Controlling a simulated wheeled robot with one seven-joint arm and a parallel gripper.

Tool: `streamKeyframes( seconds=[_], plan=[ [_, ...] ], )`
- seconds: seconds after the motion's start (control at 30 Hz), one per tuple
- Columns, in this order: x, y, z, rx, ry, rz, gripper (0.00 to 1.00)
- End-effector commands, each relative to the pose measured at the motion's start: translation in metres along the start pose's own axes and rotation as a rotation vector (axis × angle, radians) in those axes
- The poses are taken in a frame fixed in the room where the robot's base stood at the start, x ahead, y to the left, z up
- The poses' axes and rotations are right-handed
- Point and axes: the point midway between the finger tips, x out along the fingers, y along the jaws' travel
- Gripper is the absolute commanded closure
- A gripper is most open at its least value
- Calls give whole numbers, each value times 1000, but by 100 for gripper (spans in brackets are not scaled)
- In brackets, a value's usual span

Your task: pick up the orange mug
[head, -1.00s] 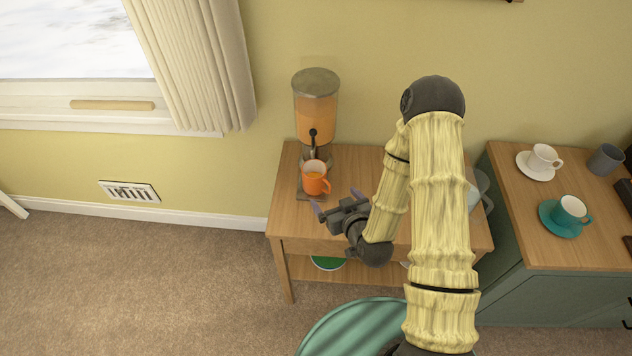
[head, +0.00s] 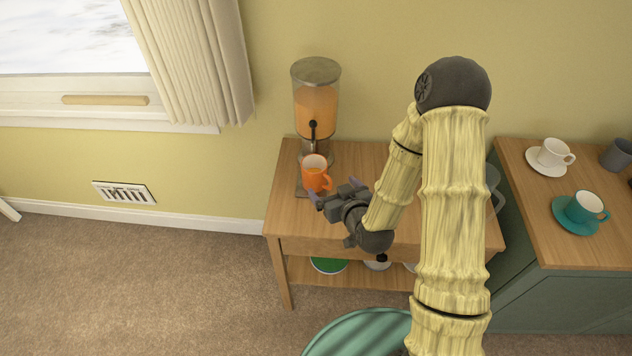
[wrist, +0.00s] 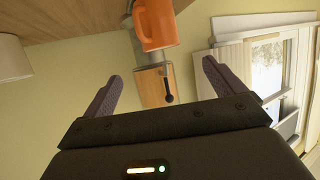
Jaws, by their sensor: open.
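In the wrist view, which looks upside down, the mug (wrist: 155,25) is at the top middle. My gripper (head: 334,191) is open and empty in front of the mug, slightly to its right, with its fingers pointing toward it. In the wrist view my gripper (wrist: 160,72) has its two fingers spread apart below the mug, and the mug is not between them.
The juice dispenser (head: 316,105) stands on the wooden table (head: 285,205) just behind the mug. A white cup (head: 553,152), a teal cup (head: 586,206) and a grey cup (head: 618,155) stand on the cabinet at right.

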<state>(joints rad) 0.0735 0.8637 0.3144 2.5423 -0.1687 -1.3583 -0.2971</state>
Motion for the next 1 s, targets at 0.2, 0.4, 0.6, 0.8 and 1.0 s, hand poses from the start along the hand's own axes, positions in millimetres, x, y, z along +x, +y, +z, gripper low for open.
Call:
streamKeyframes(
  seconds=[0.2, 0.4, 0.6, 0.8, 1.0],
  plan=[
    [10, 1, 3, -1, 5, 0, 6],
    [15, 1, 3, -1, 5, 0, 6],
    [20, 1, 3, 0, 4, 1, 6],
    [22, 0, 2, -1, 3, 1, 6],
    [44, 0, -1, 2, 0, 0, 6]
  ],
)
